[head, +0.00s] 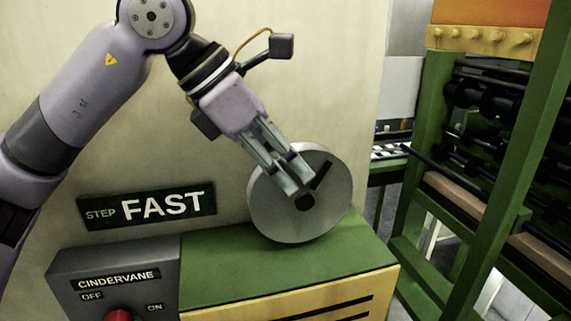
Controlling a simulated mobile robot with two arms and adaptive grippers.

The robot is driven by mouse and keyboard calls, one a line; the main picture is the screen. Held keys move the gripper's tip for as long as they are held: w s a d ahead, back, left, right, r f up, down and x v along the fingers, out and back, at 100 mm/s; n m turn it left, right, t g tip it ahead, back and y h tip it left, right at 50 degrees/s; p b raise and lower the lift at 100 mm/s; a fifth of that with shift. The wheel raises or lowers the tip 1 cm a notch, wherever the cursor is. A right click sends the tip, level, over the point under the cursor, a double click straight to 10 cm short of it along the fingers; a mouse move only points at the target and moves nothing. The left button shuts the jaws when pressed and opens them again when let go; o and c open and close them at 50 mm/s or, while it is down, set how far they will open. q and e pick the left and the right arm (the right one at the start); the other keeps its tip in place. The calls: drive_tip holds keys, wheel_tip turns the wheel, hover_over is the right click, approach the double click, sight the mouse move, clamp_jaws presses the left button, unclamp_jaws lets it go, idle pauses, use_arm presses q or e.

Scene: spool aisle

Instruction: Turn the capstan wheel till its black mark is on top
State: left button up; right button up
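The capstan wheel (327,208) is a round grey metal disc standing upright above the green machine top, with a dark hub (304,202) at its middle. Its black mark (322,175) is a short bar on the face, above and right of the hub, tilted right of straight up. My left gripper (294,184) reaches down from the upper left, its two pale fingers in front of the wheel face with tips just above and left of the hub. The fingers cover part of the face; whether they hold anything between them cannot be told. My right gripper is out of view.
A green machine top (235,262) lies below the wheel, beside a grey control box (85,280) with a red knob (119,315). A "STEP FAST" sign (147,206) is on the pale wall behind. A green rack (430,150) with dark rollers stands at the right.

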use_arm(q)
drive_tip(key=o, duration=0.4)
drive_tip(key=shift+c, duration=0.2)
drive_tip(key=shift+a+r, duration=0.1)
drive_tip(key=shift+a, duration=0.05)
drive_tip(key=v, duration=1.1)
drive_tip(key=shift+r, duration=0.3)
drive_tip(key=shift+a, duration=0.15)
